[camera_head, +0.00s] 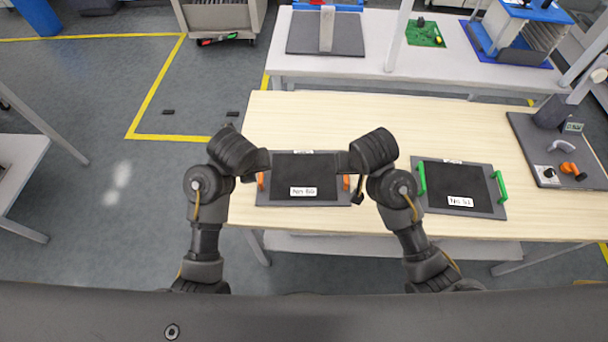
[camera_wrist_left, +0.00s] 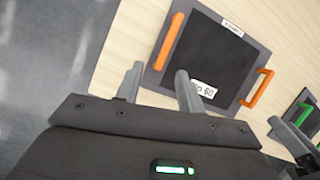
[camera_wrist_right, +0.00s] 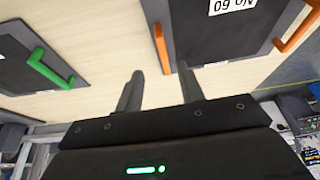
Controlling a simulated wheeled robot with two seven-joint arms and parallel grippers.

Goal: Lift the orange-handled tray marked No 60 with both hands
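The dark tray marked No 60 (camera_head: 323,165) lies flat on the light wooden bench, with an orange handle on its left (camera_head: 260,182) and right (camera_head: 347,183) sides. My left gripper (camera_wrist_left: 159,70) is open and empty, and the left orange handle (camera_wrist_left: 168,42) lies in line with the gap between its fingers. My right gripper (camera_wrist_right: 159,70) is also open, and the right orange handle (camera_wrist_right: 161,48) lines up with its finger gap. Both grippers seem to be above the handles; neither visibly touches one. In the head view my wrists cover parts of the tray's far corners.
A similar tray with green handles (camera_head: 482,206) lies to the right on the bench (camera_head: 380,118). Farther right a dark plate (camera_head: 522,130) holds small parts. A white table (camera_head: 375,60) stands behind. The bench between the two trays is narrow but clear.

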